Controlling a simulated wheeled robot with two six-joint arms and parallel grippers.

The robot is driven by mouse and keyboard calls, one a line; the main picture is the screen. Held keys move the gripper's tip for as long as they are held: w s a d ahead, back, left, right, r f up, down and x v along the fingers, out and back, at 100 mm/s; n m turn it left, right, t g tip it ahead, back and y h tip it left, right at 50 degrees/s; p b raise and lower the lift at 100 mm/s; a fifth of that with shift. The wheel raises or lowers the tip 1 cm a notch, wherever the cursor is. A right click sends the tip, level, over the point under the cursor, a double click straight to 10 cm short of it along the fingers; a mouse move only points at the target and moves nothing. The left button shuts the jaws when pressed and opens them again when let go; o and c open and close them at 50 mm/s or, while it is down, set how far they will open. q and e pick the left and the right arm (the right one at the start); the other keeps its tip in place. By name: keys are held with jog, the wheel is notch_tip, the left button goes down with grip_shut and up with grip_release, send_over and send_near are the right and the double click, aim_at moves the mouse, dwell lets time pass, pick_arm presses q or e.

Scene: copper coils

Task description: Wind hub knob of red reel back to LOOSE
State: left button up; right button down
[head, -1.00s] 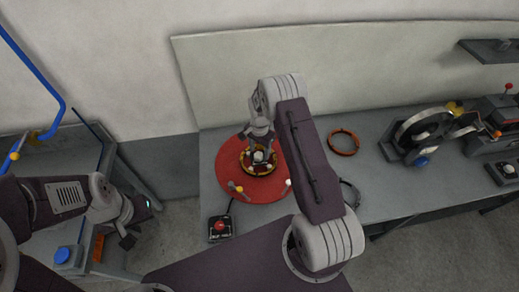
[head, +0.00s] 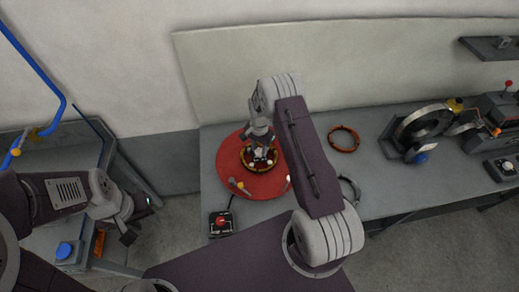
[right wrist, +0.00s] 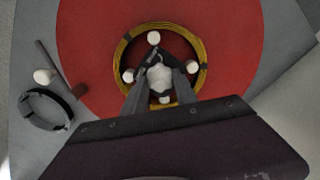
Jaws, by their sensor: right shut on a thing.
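The red reel (head: 233,177) lies flat on the grey bench, and its red disc also shows in the right wrist view (right wrist: 90,50). A copper coil (right wrist: 203,50) sits around its middle, with several white-tipped pegs around the hub. The hub knob (right wrist: 159,77), pale and lobed, is at the centre. My right gripper (right wrist: 158,88) reaches down over the hub, shut on the knob with a finger on each side. In the head view my right gripper (head: 262,151) hides most of the knob. My left gripper (head: 139,222) hangs at the left, away from the reel; its jaws are unclear.
A red-button box (head: 221,222) stands at the bench's front left. A loose copper ring (head: 343,139) and a dark ring clamp (head: 349,189) lie right of the reel. A machine with a grey wheel (head: 423,124) stands farther right. A blue-railed cart (head: 68,252) is at left.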

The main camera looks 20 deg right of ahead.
jog(key=n+b, duration=0.2)
jog(key=n, duration=0.1)
jog(key=shift+f, duration=0.15)
jog(key=n+b, duration=0.1)
jog(key=n, duration=0.2)
jog(key=shift+w+n+b, duration=0.1)
jog(key=shift+n+b, duration=0.2)
jog(key=n+b, duration=0.1)
jog(key=n, duration=0.2)
jog(key=shift+n, duration=0.4)
jog(key=n+b, duration=0.1)
jog(key=n, duration=0.2)
jog(key=shift+a+n, duration=0.1)
jog(key=shift+n, duration=0.2)
jog(key=n+b, duration=0.1)
jog(key=n, duration=0.2)
jog(key=shift+n, duration=0.3)
jog(key=n, duration=0.3)
jog(key=shift+n, duration=0.3)
jog(key=n+b, duration=0.1)
jog(key=n, duration=0.3)
jog(key=shift+r, duration=0.2)
jog(key=shift+n, duration=2)
